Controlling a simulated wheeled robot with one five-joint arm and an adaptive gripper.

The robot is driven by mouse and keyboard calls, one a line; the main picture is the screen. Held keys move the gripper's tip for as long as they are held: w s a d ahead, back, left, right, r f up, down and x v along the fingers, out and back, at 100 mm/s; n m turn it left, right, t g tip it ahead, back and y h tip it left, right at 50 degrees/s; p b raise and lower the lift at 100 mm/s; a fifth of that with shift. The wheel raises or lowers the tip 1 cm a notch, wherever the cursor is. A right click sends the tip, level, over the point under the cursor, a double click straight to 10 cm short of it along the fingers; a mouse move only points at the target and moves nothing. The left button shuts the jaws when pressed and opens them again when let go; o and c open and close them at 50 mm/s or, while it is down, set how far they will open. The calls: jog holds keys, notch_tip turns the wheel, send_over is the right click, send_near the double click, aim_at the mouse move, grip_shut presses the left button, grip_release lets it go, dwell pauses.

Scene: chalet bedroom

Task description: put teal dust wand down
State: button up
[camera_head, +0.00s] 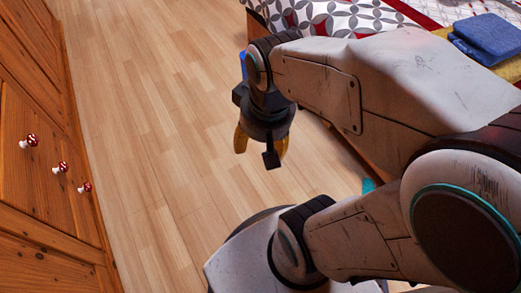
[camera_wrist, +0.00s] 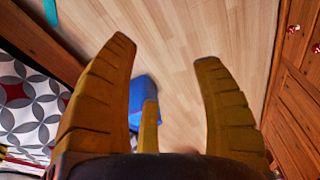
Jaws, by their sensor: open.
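A teal strip, which looks like the teal dust wand (camera_wrist: 51,12), shows at the top left of the wrist view, close to the wooden bed side. Only part of it is in frame. In the head view a small teal piece (camera_head: 369,186) shows between my arm links, mostly hidden by them. My gripper (camera_head: 262,148) points down above the wood floor beside the bed. In the wrist view its yellow fingers (camera_wrist: 165,50) are spread apart, with nothing held between the tips. The teal strip is apart from the fingers.
A blue object (camera_wrist: 145,92) lies beyond the fingers, partly hidden by them. The bed (camera_head: 335,18) with patterned bedding is at the right, with folded blue cloth (camera_head: 487,38) on it. A wooden cabinet (camera_head: 40,185) with red-and-white knobs lines the left. Floor (camera_head: 150,130) between is clear.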

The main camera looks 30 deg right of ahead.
jog(key=shift+s+a+n, duration=0.45)
jog(key=shift+s+n, duration=0.15)
jog(key=shift+s, duration=0.05)
jog(key=shift+s+a+n, duration=0.4)
jog(key=shift+s+n, duration=0.2)
jog(key=shift+s, duration=0.05)
